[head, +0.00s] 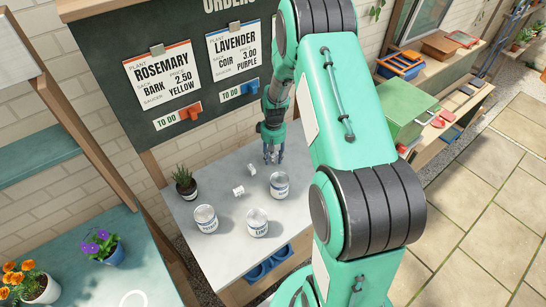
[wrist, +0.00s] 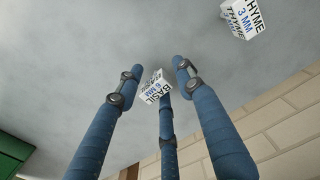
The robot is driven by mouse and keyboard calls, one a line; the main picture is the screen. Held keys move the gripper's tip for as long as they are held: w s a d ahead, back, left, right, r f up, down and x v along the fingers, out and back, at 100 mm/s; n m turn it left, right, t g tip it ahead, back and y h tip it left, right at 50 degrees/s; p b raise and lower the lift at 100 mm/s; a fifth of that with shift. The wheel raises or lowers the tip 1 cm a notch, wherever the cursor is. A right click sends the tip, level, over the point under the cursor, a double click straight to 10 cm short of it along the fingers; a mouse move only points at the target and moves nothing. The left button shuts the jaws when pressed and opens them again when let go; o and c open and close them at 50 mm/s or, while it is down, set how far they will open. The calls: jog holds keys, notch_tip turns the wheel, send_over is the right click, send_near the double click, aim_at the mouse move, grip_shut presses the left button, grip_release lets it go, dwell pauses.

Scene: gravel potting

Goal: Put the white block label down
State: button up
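My gripper (head: 273,160) is above the back part of the grey table, and its three blue fingers also show in the wrist view (wrist: 158,68). The fingers are spread. A white block label reading BASIL 6 MM (wrist: 153,92) shows between them, with gaps to the outer fingers; the middle finger overlaps it in the picture. A second white block label reading THYME 3 MM (wrist: 244,18) lies at the upper right of the wrist view. In the head view two small white blocks, one nearer (head: 238,190) and one farther (head: 251,169), lie on the table (head: 225,255), left of the gripper.
Three labelled cans stand on the table: left (head: 205,219), middle (head: 257,223) and right (head: 279,185). A small potted plant (head: 185,183) stands at the back left. The order board (head: 125,110) rises behind. A blue bin (head: 268,263) sits below the table's front edge.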

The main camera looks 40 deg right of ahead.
aim_at(273, 155)
jog(key=shift+r, duration=0.1)
notch_tip(273, 155, up, 12)
jog(key=p, duration=0.2)
dwell(0.6)
jog(key=shift+d, duration=0.1)
jog(key=shift+r, duration=0.1)
